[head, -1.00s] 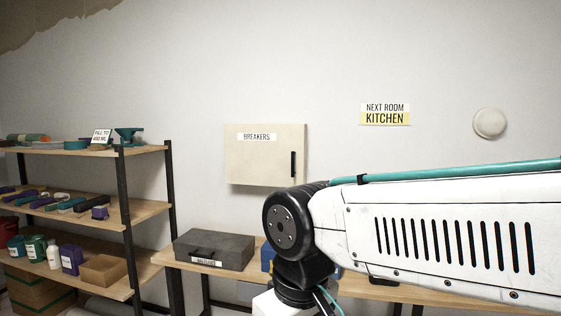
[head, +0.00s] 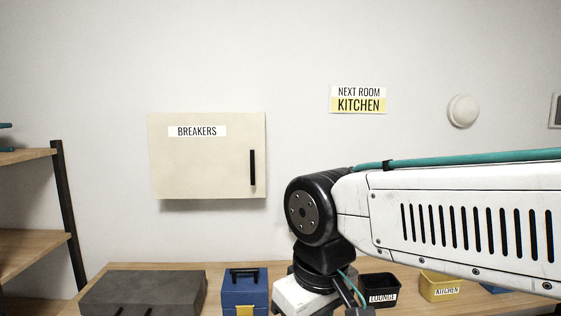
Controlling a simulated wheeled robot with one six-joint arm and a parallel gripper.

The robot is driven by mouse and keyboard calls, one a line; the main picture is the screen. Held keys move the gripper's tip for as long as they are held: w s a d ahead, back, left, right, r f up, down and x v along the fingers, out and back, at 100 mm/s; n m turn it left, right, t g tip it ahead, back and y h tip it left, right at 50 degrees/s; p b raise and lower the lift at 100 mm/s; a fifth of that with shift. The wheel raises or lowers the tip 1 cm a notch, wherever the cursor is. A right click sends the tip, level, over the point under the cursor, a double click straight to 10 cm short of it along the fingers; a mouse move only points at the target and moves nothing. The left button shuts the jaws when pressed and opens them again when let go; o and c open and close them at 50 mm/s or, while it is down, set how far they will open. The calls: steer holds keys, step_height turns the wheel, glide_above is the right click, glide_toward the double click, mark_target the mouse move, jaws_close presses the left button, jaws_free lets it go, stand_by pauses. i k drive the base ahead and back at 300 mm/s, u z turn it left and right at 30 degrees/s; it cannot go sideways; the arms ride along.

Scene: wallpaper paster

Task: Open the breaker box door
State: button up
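The breaker box (head: 205,165) is a cream cabinet on the wall, left of the middle in the head view. It bears a white "BREAKERS" label (head: 197,131). Its door is shut, with a black vertical handle (head: 252,167) near the right edge. My white arm reaches in from the right, with its black joint to the right of and below the handle, apart from the box in the picture. My gripper's fingers cannot be made out; the lower end of the arm runs down to the bottom edge of the view.
A wooden table (head: 130,268) stands below the box. On it are a grey case (head: 150,289), a blue toolbox (head: 243,291), a black bin (head: 381,289) and a yellow bin (head: 441,285). A shelf rack (head: 66,213) stands at left.

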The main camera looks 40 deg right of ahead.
mark_target(209, 154)
steer(key=z, duration=0.85)
steer(key=i, duration=0.95)
steer(key=z, duration=0.8)
